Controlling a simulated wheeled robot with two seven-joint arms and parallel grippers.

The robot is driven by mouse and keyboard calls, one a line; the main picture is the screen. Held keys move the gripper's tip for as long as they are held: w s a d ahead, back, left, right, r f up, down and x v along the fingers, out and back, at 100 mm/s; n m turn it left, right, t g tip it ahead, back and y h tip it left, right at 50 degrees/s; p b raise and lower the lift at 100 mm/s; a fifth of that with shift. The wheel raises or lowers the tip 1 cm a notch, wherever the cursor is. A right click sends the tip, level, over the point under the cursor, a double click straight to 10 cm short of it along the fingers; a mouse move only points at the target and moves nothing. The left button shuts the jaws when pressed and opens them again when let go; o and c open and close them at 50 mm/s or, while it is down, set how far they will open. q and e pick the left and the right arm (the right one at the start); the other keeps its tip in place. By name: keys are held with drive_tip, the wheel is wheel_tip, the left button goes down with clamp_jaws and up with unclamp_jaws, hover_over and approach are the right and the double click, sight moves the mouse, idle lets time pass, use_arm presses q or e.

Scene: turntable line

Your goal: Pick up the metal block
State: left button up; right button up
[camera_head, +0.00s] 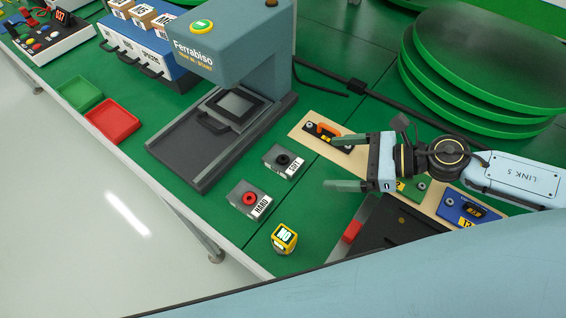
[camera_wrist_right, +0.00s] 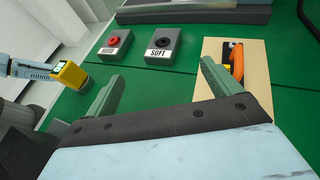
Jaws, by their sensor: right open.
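No object is plainly marked as the metal block. Two grey blocks stand on the green table: one labelled HARD with a red knob (camera_head: 247,199), one labelled SOFT with a black knob (camera_head: 283,161). They also show in the right wrist view, HARD (camera_wrist_right: 115,46) and SOFT (camera_wrist_right: 163,47). My right gripper (camera_head: 347,163) is open and empty, to the right of both blocks and apart from them. My left gripper does not show clearly.
A yellow box with a lit screen (camera_head: 284,237) stands near the table edge. A tan board (camera_head: 304,132) with an orange-handled tool lies beside my right gripper. A blue-grey press (camera_head: 230,60) stands behind the blocks. Green discs (camera_head: 480,70) are stacked at the right.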

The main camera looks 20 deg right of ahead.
drive_tip(key=p, duration=0.1)
approach(284, 159)
drive_tip(key=x, duration=0.3)
drive_tip(key=shift+s+a+f, duration=0.15)
drive_tip(key=shift+s+a, duration=0.1)
drive_tip(key=shift+a, duration=0.05)
drive_tip(key=shift+w+x, duration=0.15)
drive_tip(key=shift+x, duration=1.15)
drive_tip(key=shift+w+x, duration=0.15)
drive_tip(key=shift+x, duration=1.2)
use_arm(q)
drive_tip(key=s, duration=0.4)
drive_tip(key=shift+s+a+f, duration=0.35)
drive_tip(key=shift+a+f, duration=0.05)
use_arm(e)
drive_tip(key=shift+d, duration=0.1)
drive_tip(key=shift+c, duration=0.4)
drive_tip(key=c, duration=1.4)
